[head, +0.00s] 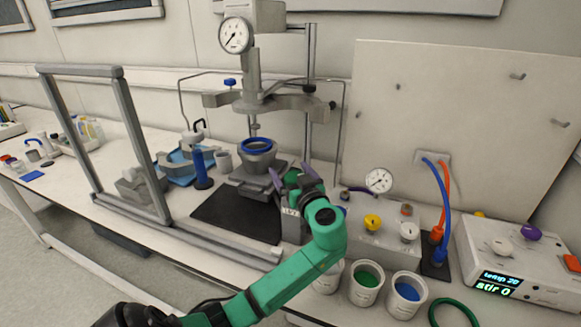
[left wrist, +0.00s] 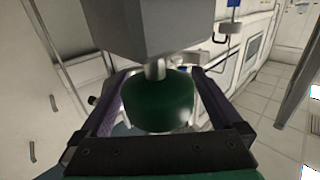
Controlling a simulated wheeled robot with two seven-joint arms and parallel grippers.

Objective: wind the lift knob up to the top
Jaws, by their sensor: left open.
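The lift knob is a dark green round knob (left wrist: 160,102) on a short metal shaft under a grey block (left wrist: 150,30) in the left wrist view. In the head view a bit of the green knob (head: 292,177) shows between my fingers, at the right side of the reactor stand. My left gripper (head: 291,174) is open, with one purple finger on each side of the knob. In the left wrist view the fingers (left wrist: 158,110) stand around it with narrow gaps. The reactor's head with its gauge (head: 235,36) hangs above the vessel with the blue ring (head: 257,145). My right gripper is not in view.
A framed clear shield (head: 143,149) stands left of the reactor. A valve box with knobs and a gauge (head: 379,180) is close right of my gripper. Cups with green (head: 367,287) and blue (head: 406,300) contents stand in front. A controller (head: 509,283) is at far right.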

